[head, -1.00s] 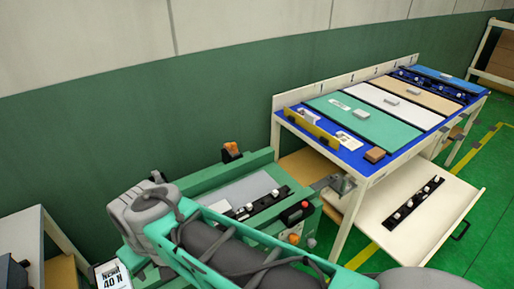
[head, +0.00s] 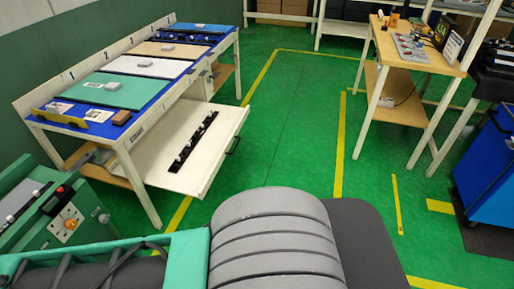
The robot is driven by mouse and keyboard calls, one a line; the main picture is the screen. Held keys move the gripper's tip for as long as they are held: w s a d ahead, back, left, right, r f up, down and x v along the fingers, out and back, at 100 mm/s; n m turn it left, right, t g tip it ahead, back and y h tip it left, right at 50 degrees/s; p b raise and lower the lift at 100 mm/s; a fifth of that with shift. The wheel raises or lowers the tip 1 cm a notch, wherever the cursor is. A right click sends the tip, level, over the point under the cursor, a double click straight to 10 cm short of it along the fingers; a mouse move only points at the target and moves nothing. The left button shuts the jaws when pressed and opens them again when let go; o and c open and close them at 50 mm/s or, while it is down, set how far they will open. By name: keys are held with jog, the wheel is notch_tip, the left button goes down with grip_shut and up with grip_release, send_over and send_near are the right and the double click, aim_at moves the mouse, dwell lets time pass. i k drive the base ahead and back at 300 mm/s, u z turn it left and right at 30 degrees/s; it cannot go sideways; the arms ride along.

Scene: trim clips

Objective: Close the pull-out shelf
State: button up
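The pull-out shelf (head: 165,165) is a cream panel under the blue-topped workbench (head: 70,122), at the left of the head view. It sticks out to the right past the bench's front legs, so it stands open. A black strip with several white clips (head: 197,142) lies on the shelf. My arm crosses the bottom of the view, well short of the shelf. My gripper is outside the view.
A green machine (head: 40,205) with a knob stands at the left, near the bench. Open green floor (head: 290,130) with yellow lines lies right of the shelf. A wooden-topped table (head: 415,55) and a blue cabinet (head: 485,170) stand at the right.

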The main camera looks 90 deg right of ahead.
aim_at(152, 156)
jog(key=k, duration=0.55)
jog(key=z, duration=2.55)
jog(key=i, duration=1)
jog(key=z, duration=0.4)
jog(key=k, duration=0.25)
jog(key=u, duration=1.2)
jog(key=i, duration=0.8)
jog(key=z, duration=0.1)
